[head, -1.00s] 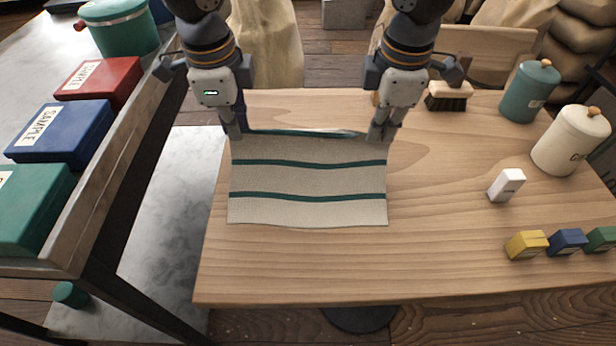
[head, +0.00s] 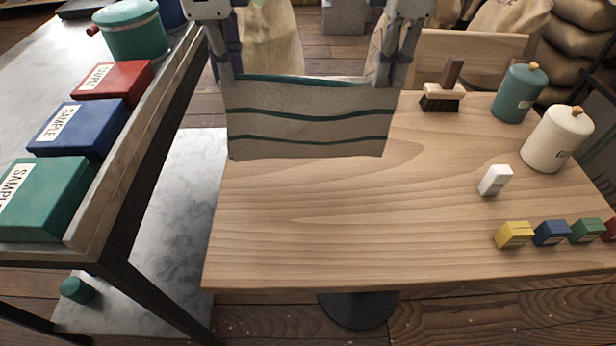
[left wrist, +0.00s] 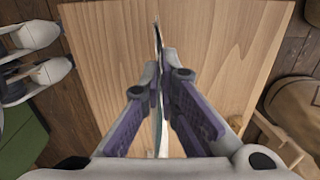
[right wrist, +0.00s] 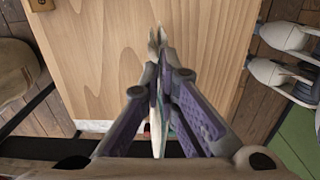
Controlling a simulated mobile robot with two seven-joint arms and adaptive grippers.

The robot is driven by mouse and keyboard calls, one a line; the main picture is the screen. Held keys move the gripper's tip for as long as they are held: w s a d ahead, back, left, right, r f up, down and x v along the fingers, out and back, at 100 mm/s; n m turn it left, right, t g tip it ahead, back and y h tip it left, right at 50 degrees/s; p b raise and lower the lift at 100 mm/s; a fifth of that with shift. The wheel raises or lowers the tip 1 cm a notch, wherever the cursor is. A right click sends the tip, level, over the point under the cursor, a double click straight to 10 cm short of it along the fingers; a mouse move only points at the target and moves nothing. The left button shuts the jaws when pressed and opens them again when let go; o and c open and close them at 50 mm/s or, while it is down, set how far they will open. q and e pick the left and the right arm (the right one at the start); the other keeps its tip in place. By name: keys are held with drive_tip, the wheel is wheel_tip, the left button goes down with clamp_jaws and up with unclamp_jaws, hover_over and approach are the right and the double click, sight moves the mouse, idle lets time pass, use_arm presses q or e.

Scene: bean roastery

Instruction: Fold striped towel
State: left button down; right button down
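The striped towel (head: 308,120) is beige with dark green stripes. In the head view it hangs like a sheet from both grippers over the far left part of the wooden table (head: 350,230). My left gripper (head: 228,82) is shut on its upper left corner, and my right gripper (head: 384,80) is shut on its upper right corner. In the left wrist view the fingers (left wrist: 160,60) pinch the towel, which shows edge-on as a thin strip. In the right wrist view the fingers (right wrist: 158,45) also close on a thin edge. I cannot tell whether the lower edge touches the table.
On the table's right stand a brush (head: 442,98), a teal canister (head: 520,92), a cream canister (head: 557,138), a white block (head: 495,180) and several small coloured boxes (head: 515,234). A side counter (head: 140,165) with sample boxes is at left. The table's middle and front are clear.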

drive_tip(key=shift+w+f, duration=0.2)
idle(0.4)
